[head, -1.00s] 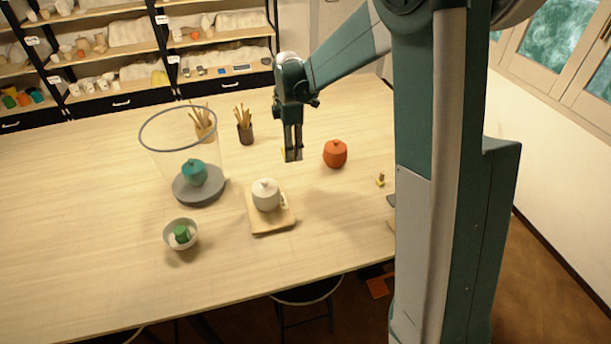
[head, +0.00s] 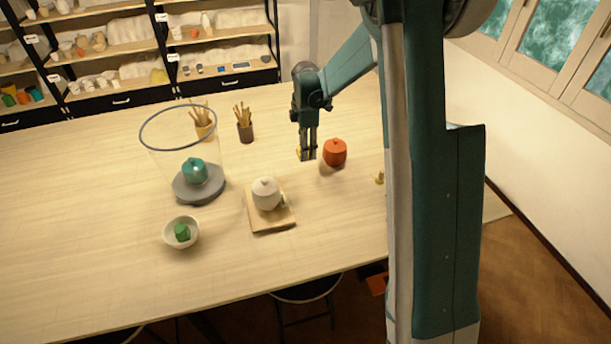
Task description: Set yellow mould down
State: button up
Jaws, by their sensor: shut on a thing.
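The yellow mould (head: 299,153) shows as a small yellow patch at my fingertips, mostly hidden by them. My gripper (head: 307,156) points down and is shut on it, just left of the orange lidded jar (head: 335,153). I cannot tell whether the mould touches the table. The green mould (head: 182,233) sits in a white bowl (head: 169,236) at the front left.
A white lidded pot (head: 265,193) stands on a wooden board (head: 270,225). A teal jar (head: 194,172) stands on a grey disc (head: 200,198) inside a clear cylinder. Tool cups (head: 245,134) stand behind. A small yellowish thing (head: 380,178) lies right. The table's left is clear.

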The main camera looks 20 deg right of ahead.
jog(key=shift+f, duration=0.1)
send_over(306, 174)
jog(key=shift+s+a+f, duration=0.1)
jog(key=shift+a+f, duration=0.05)
jog(key=shift+f, duration=2.85)
jog(key=shift+f, duration=0.1)
jog(key=shift+f+p, duration=0.3)
jog(key=shift+f, duration=1.5)
jog(key=shift+f, duration=0.15)
jog(key=o, duration=0.9)
jog(key=shift+r, duration=0.2)
jog(key=shift+r, duration=6)
